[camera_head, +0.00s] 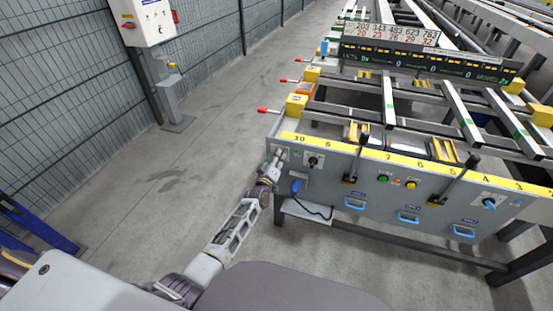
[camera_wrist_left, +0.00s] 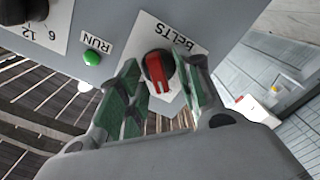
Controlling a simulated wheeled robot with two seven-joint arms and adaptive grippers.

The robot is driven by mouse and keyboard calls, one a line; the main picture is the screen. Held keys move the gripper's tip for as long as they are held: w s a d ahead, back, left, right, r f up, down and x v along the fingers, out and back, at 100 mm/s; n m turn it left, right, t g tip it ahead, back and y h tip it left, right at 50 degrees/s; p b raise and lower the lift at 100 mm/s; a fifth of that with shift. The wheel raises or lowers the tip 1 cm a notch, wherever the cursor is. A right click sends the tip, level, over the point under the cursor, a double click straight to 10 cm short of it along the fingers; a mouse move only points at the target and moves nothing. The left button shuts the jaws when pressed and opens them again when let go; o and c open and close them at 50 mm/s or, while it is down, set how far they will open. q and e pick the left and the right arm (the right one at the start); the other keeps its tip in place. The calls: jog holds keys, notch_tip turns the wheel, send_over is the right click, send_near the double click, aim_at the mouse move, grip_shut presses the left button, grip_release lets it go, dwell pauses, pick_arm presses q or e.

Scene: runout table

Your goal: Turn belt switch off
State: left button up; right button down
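The belt switch (camera_wrist_left: 158,70) is a red knob on a dark round base, on a white plate labelled BELTS, in the left wrist view. My left gripper (camera_wrist_left: 162,78) is open, with its green-padded fingers on either side of the knob. I cannot tell whether the pads touch it. In the head view my left gripper (camera_head: 273,163) is at the left end of the grey control panel (camera_head: 335,180) and hides the switch. My right gripper is not in view.
A green RUN lamp (camera_wrist_left: 92,57) and a black dial (camera_wrist_left: 22,10) sit beside the switch. Lower on the panel is a blue plug (camera_head: 296,186) with a cable above a small shelf. Black levers (camera_head: 357,152) stick out farther right.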

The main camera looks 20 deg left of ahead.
pick_arm(q)
jog(key=s, duration=1.2)
jog(key=shift+a, duration=0.2)
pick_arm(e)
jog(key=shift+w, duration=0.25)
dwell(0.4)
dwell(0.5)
